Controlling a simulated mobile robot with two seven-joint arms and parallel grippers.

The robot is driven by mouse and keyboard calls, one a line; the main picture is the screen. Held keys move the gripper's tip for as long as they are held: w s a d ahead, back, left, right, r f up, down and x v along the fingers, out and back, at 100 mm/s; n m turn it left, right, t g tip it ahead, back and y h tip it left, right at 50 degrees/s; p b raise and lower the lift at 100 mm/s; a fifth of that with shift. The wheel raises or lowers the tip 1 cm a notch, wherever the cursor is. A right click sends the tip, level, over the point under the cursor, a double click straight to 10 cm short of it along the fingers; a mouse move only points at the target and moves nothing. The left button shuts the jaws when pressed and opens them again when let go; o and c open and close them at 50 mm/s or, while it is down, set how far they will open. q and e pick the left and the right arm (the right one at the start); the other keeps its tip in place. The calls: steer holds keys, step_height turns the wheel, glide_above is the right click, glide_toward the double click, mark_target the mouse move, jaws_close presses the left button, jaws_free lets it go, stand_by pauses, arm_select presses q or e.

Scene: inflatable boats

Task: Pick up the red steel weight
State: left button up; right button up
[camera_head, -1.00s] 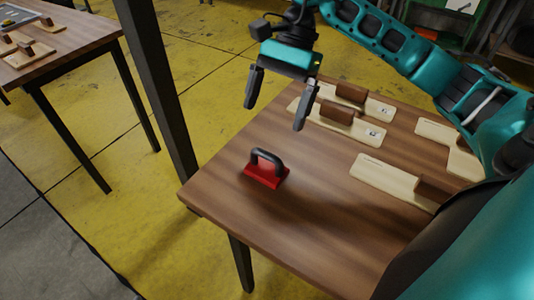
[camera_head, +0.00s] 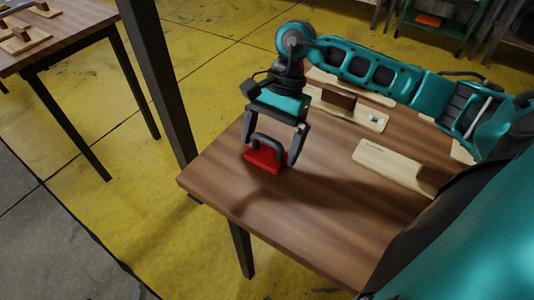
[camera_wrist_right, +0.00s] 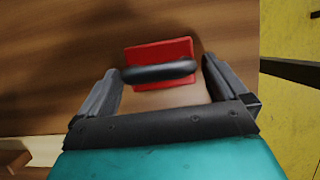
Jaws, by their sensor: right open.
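The red steel weight (camera_head: 262,161) sits on the wooden table (camera_head: 300,215) near its left corner, with a dark arched handle on top. It also shows in the right wrist view (camera_wrist_right: 160,52), with the handle running across it from left to right. My right gripper (camera_head: 271,150) is open and low above the weight, its two fingers to either side of the handle. In the right wrist view the gripper (camera_wrist_right: 160,78) has clear space between its fingers, and the handle's ends lie close to them. I cannot tell whether they touch. My left gripper is not in view.
Pale boards with brown blocks lie on the table behind and right of the weight, one of them here (camera_head: 395,168). A dark upright post (camera_head: 160,85) stands just past the table's left side. Another table (camera_head: 65,38) stands at the far left. The table's front is clear.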

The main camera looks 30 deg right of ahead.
steer(key=shift+a+f, duration=0.15)
steer(key=shift+f, duration=0.25)
steer(key=shift+r, duration=0.1)
steer(key=c, duration=1.4)
